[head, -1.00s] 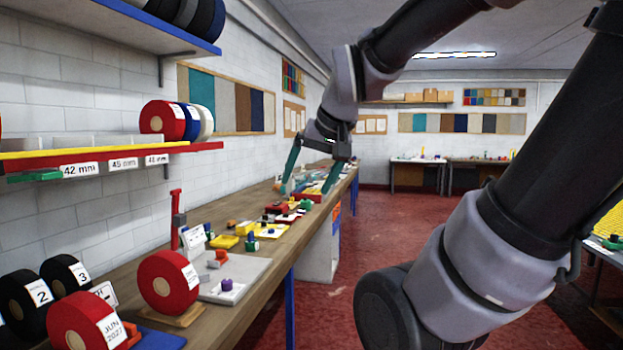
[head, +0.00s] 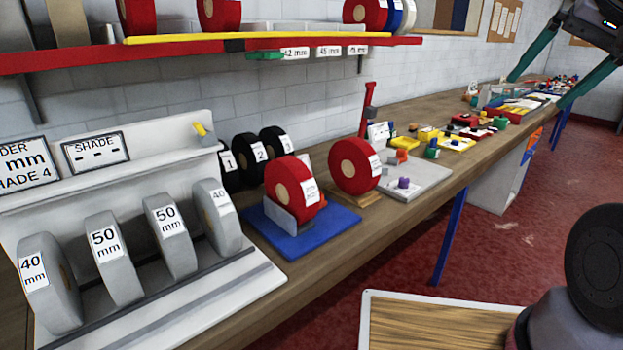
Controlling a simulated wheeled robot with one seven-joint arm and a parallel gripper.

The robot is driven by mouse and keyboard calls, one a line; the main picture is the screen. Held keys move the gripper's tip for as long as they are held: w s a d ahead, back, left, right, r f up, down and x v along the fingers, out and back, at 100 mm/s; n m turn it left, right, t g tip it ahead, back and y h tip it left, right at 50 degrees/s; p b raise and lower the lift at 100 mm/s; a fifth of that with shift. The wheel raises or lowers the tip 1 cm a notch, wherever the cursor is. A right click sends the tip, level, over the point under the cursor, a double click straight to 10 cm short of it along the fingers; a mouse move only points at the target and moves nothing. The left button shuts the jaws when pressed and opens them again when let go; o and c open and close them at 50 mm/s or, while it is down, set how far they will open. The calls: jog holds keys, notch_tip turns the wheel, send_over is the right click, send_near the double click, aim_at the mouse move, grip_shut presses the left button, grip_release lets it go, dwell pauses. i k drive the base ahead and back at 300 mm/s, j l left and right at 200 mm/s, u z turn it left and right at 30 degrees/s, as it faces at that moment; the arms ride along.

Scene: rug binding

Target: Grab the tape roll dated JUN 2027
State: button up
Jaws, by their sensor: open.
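A red tape roll (head: 285,172) stands in a grey and red holder on a blue mat (head: 338,222) on the bench. Its white label faces right and is too small to read now; in the earlier frame it read JUN 2027. A second red tape roll (head: 345,160) stands just right of it on a wooden stand, its label also unreadable. My gripper (head: 538,92) is at the upper right, its two teal fingers spread wide with nothing between them. It is well right of and beyond both rolls, over the far part of the bench.
Grey rolls marked 40 mm and 50 mm (head: 114,270) stand in a white rack at left. Black numbered rolls (head: 248,158) stand close behind the red roll. A red shelf (head: 180,52) overhangs the bench. A grey board (head: 425,182) with small parts lies to the right.

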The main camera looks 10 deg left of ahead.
aim_at(289, 182)
jog(key=k+j+u, duration=0.2)
jog(key=u, duration=0.15)
jog(key=k+j+u, duration=0.2)
jog(key=j+u, duration=0.15)
jog(key=k+j+u, duration=0.15)
jog(key=j+u, duration=0.2)
